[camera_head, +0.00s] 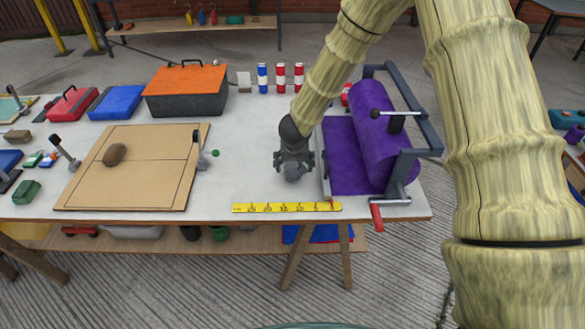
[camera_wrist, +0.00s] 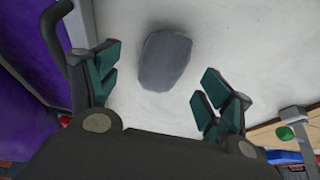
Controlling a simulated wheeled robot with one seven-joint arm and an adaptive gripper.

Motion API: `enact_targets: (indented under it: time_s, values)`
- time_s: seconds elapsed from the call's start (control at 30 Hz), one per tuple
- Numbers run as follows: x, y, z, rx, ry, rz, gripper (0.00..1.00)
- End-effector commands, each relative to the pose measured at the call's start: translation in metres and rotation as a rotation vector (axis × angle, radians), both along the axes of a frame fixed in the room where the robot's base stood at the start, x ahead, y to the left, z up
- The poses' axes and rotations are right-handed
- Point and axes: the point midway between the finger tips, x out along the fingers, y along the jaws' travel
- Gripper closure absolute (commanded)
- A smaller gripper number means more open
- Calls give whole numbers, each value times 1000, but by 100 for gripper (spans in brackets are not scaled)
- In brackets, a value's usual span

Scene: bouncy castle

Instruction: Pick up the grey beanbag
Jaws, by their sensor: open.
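The grey beanbag (camera_wrist: 165,60) is a small rounded lump lying on the white table top. In the wrist view it sits ahead of my gripper, between the lines of the two open fingers and apart from both. In the head view the beanbag (camera_head: 293,172) shows just below my gripper (camera_head: 294,160), partly covered by the fingers. My gripper (camera_wrist: 158,88) points down, open and empty, with dark green pads on its fingers.
A purple roller device (camera_head: 375,145) with a grey frame stands close to the right of my gripper. A yellow ruler (camera_head: 287,207) lies along the front edge. A brown board (camera_head: 130,180) with a brown lump (camera_head: 115,154) lies left. An orange-lidded toolbox (camera_head: 187,90) stands behind.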

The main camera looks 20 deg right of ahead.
Motion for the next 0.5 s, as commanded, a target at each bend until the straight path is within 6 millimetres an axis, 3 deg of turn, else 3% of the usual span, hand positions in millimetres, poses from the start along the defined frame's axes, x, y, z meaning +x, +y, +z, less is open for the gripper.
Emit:
enact_targets:
  time_s: [0.2,0.5]
  values:
    - [19,-1,-17,1,1,-1,20]
    - [27,-3,-36,0,0,-1,20]
